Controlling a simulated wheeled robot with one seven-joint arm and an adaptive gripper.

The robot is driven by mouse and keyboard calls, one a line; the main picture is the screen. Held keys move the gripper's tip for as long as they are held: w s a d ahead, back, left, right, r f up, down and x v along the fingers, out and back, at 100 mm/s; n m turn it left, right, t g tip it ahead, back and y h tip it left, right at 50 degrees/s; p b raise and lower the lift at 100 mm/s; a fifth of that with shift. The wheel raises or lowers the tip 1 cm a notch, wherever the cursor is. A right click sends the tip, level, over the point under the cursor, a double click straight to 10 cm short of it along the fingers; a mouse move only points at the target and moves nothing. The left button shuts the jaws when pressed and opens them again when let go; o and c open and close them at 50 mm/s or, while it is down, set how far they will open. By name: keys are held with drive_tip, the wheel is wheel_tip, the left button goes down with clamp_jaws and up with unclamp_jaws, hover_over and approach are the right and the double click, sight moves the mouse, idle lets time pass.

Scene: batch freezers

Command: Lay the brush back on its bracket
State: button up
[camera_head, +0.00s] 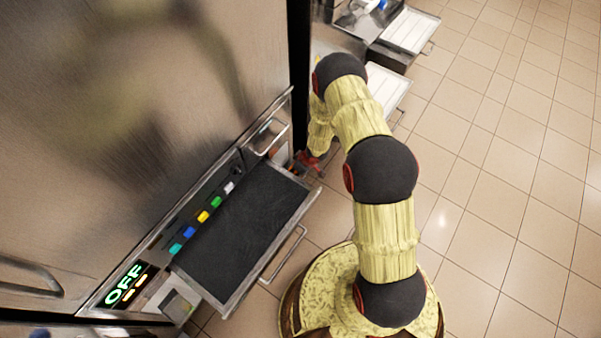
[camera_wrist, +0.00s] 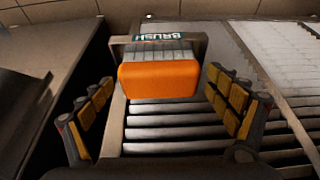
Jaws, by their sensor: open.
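In the wrist view the brush shows as an orange block (camera_wrist: 158,80) with pale grey ridged strips behind its top edge. It lies at a grey bracket (camera_wrist: 118,41) carrying a green BRUSH label (camera_wrist: 158,37). The brush appears to rest at the bracket; the contact under it is hidden. My gripper (camera_wrist: 160,90) is open, with one yellow-padded finger on each side of the brush and visible gaps between.
A slatted metal grille (camera_wrist: 170,133) lies below the brush, with a dark panel at left. In the head view a dark-topped tray (camera_head: 245,215) with a handle juts from the steel machine (camera_head: 150,110). Colored buttons and an OFF display (camera_head: 124,284) line its front. Tiled floor (camera_head: 490,190) is clear at right.

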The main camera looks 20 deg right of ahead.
drive_tip(key=p+v, duration=0.2)
drive_tip(key=v, duration=0.4)
drive_tip(key=shift+w, duration=0.1)
drive_tip(key=s+d+p, duration=0.2)
drive_tip(key=s+d, duration=0.5)
drive_tip(key=s, duration=0.2)
drive_tip(key=w+d+r+m+h, duration=0.1)
drive_tip(key=w+d+r, duration=0.15)
drive_tip(key=r, duration=0.45)
drive_tip(key=w+d+r+h, duration=0.2)
drive_tip(key=w+r, duration=0.2)
drive_tip(key=r, duration=0.4)
wheel_tip(320, 180, up, 21)
drive_tip(key=m+t+h, duration=0.1)
drive_tip(key=m+h, duration=0.1)
drive_tip(key=s+a+r+m, duration=0.1)
drive_tip(key=s+a+r, duration=0.1)
drive_tip(key=s+r, duration=0.45)
drive_tip(key=s+a+r+m, duration=0.2)
drive_tip(key=s+a+r, duration=0.1)
drive_tip(key=r, duration=0.6)
drive_tip(key=s+a+r+y, duration=0.1)
drive_tip(key=s+a+r, duration=0.2)
drive_tip(key=s, duration=0.5)
drive_tip(key=s+a+r+m+t+y, duration=0.1)
drive_tip(key=s+a+r, duration=0.3)
drive_tip(key=s, duration=0.4)
drive_tip(key=shift+s+a+r, duration=0.25)
drive_tip(key=shift+a, duration=0.15)
